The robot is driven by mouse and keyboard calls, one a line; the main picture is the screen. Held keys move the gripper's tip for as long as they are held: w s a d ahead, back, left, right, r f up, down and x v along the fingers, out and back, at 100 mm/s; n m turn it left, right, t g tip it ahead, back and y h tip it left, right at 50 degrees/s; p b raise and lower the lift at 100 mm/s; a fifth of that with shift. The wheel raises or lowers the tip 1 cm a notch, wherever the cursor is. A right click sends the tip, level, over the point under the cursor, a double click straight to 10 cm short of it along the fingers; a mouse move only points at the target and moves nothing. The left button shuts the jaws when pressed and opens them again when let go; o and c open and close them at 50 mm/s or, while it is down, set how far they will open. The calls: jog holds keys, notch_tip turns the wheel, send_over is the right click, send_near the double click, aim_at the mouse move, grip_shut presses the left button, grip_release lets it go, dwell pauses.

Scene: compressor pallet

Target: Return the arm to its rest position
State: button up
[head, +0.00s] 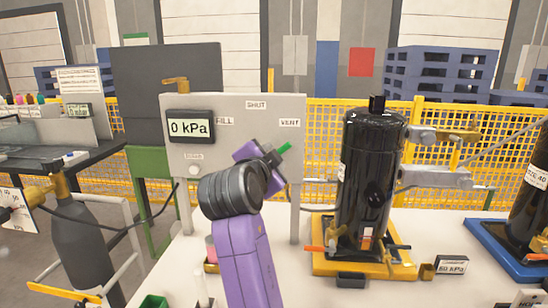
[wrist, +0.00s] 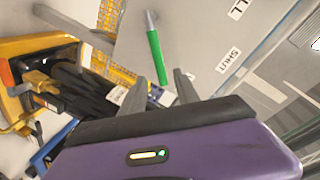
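My purple arm with its dark ringed wrist rises in front of the grey panel (head: 230,105) in the head view. My gripper (wrist: 161,77) shows two dark fingers spread apart in the wrist view, with nothing clamped between them. A lever with a green grip (wrist: 155,52) is on the panel just beyond the fingers, its near end lined up with the gap. Whether the fingers touch it I cannot tell. In the head view only the green tip (head: 285,148) shows beside my gripper; the rest is hidden.
A black compressor (head: 368,165) stands on a yellow base (head: 325,264) right of my arm, with another at the far right on a blue base (head: 490,243). A dark gas cylinder (head: 82,240) stands left. The panel's display (head: 190,127) reads 0 kPa. Yellow fencing (head: 465,150) runs behind.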

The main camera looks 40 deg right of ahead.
dwell(0.5)
jog(key=w+a+r+n+t+y, duration=0.1)
jog(key=w+a+r+n+t, duration=0.25)
jog(key=a+n+t, duration=0.55)
jog(key=s+a+f+n+t+y+p, duration=0.3)
jog(key=s+a+f+n+y, duration=0.55)
jog(key=f+n, duration=0.25)
jog(key=s+a+f+g+y+p, duration=0.1)
jog(key=s+a+f+g+p, duration=0.1)
jog(key=s, duration=1)
jog(key=s+a+f+n+g+y+p, duration=0.1)
jog(key=s+f, duration=0.4)
jog(key=s, duration=0.7)
jog(key=s+a+f+g+y+p, duration=0.2)
jog(key=s+a+f+p, duration=0.2)
jog(key=s, duration=0.8)
jog(key=shift+s+a+n+g, duration=0.3)
jog(key=shift+a+n, duration=0.1)
jog(key=shift+a, duration=0.15)
dwell(1.0)
